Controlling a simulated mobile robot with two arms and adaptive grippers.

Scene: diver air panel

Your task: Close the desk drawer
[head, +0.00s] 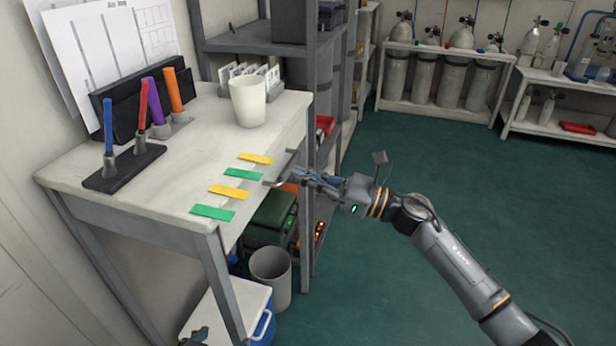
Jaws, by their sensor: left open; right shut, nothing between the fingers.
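The white desk (150,195) stands at the left. A grey drawer handle (273,184) shows at its front edge; the drawer's front is mostly hidden from above, and I cannot tell how far out it is. My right gripper (302,176) is shut and empty, with its fingertips just right of the handle; I cannot tell whether they touch it. A small dark part of my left gripper (197,337) shows at the bottom edge, low by the desk's front leg. Its fingers are hard to make out.
On the desk are a white cup (248,101), a marker rack (124,166) and several yellow and green strips (230,191). Below are a grey bin (271,278) and a white-and-blue cooler (228,311). A shelf (262,42) stands behind. The green floor at right is open.

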